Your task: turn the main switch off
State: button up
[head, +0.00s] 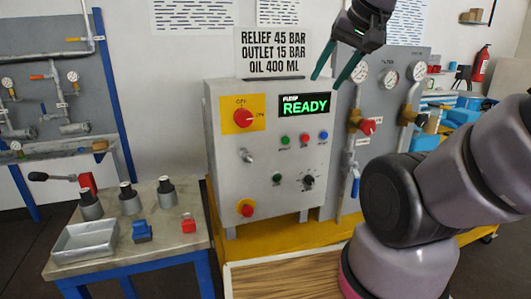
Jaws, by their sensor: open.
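The main switch (243,117) is a red rotary knob on a yellow plate, at the upper left of the grey control box (228,170). Small lettering shows above the knob and to its right, apparently OFF above and ON at the right. The knob's exact direction is too small to tell for sure. My gripper (327,83) is open and empty, pointing down at the upper right of the box. It appears to the right of the lit display (305,105), well apart from the switch. Nothing hides the switch.
The display reads PUMP READY. A gauge panel (385,75) stands right. A bench (170,245) with fittings and a tray (85,241) stands left.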

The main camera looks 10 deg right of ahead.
aim_at(243, 117)
jog(key=k+j+z, duration=0.15)
jog(key=k+j, duration=0.25)
jog(key=j, duration=0.2)
jog(key=k+j+z, duration=0.2)
jog(key=k+j, duration=0.25)
jog(key=j, duration=0.1)
